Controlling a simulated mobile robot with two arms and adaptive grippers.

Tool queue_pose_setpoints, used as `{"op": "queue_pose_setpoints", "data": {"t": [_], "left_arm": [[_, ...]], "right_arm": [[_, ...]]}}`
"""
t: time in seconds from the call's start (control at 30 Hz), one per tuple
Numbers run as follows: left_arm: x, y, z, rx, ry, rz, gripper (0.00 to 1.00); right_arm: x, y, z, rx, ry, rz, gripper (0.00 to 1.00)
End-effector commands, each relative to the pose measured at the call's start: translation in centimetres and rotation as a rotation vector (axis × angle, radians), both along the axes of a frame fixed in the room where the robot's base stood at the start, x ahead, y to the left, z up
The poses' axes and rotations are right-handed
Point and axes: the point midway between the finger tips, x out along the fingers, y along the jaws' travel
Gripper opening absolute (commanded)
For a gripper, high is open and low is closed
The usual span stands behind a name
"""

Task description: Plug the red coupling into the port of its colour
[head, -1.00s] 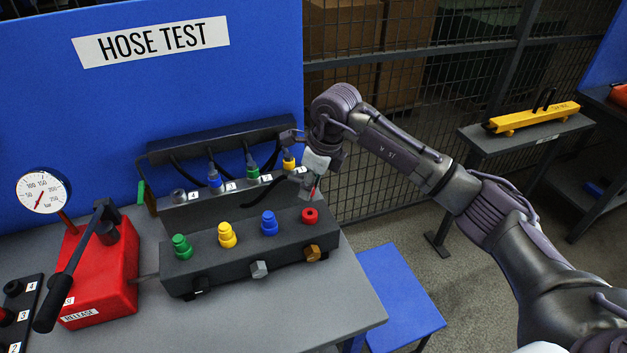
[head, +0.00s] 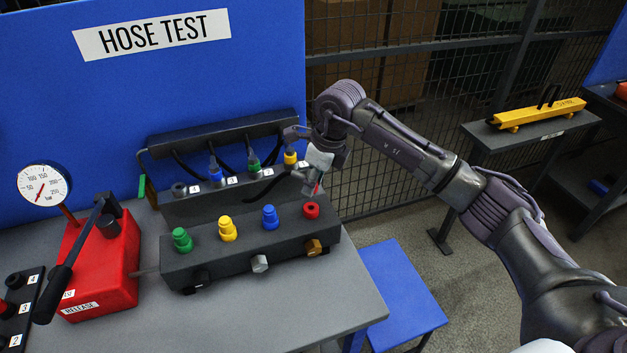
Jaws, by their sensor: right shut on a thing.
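The red port (head: 311,211) is at the right end of the dark front block (head: 215,252), beside the blue port (head: 270,217), the yellow port (head: 227,228) and the green port (head: 181,240). My right gripper (head: 314,184) is just above and behind the red port, pointing down. It is shut on the red coupling (head: 317,188), of which only a sliver of red shows; the fingers hide most of it. I cannot tell whether the coupling touches the port. My left gripper is not in view.
Behind the block, a numbered rack (head: 230,196) holds blue, green and yellow couplings on black hoses. A red pump (head: 105,262) with a lever and a gauge (head: 43,189) stands at the left. The bench front (head: 300,305) is clear.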

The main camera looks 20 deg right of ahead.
Motion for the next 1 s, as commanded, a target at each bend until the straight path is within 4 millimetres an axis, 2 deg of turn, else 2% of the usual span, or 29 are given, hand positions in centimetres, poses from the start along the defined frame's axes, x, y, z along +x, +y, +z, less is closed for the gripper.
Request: {"op": "queue_pose_setpoints", "data": {"t": [1.0], "left_arm": [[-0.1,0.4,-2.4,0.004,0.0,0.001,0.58]], "right_arm": [[0.0,0.0,-3.0,0.001,-0.001,0.0,0.0]]}}
